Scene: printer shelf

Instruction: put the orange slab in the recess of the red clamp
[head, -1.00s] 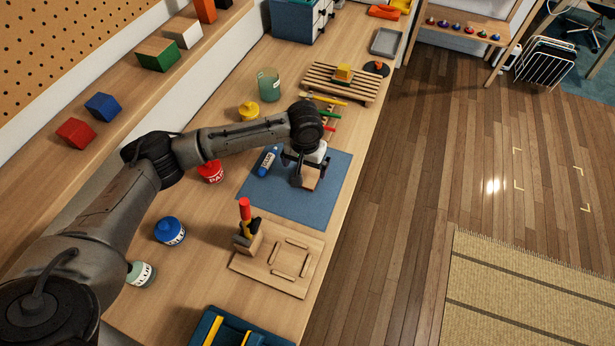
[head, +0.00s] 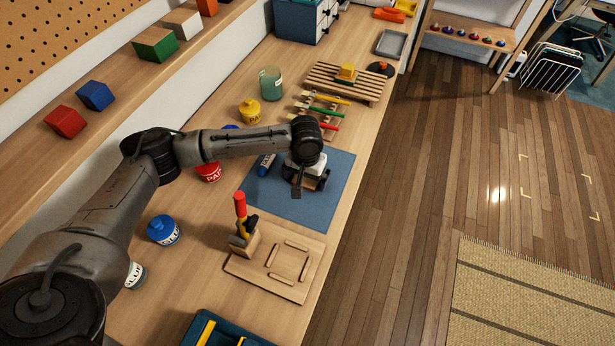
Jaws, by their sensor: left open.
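The red-handled clamp (head: 240,207) stands on a wooden block at the left corner of a light wooden board (head: 289,291). On the board, low wooden strips frame a square recess (head: 288,261), which is empty. My left gripper (head: 309,188) is open over the blue mat (head: 330,200), beyond the clamp board. Its pale body and dark fingers point down at the mat. My right gripper is not in view.
Paint pots stand along the left, including a blue one (head: 164,230) and a yellow one (head: 250,111). A pencil rack (head: 322,112) lies behind the mat. A blue tray (head: 240,333) is at the front.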

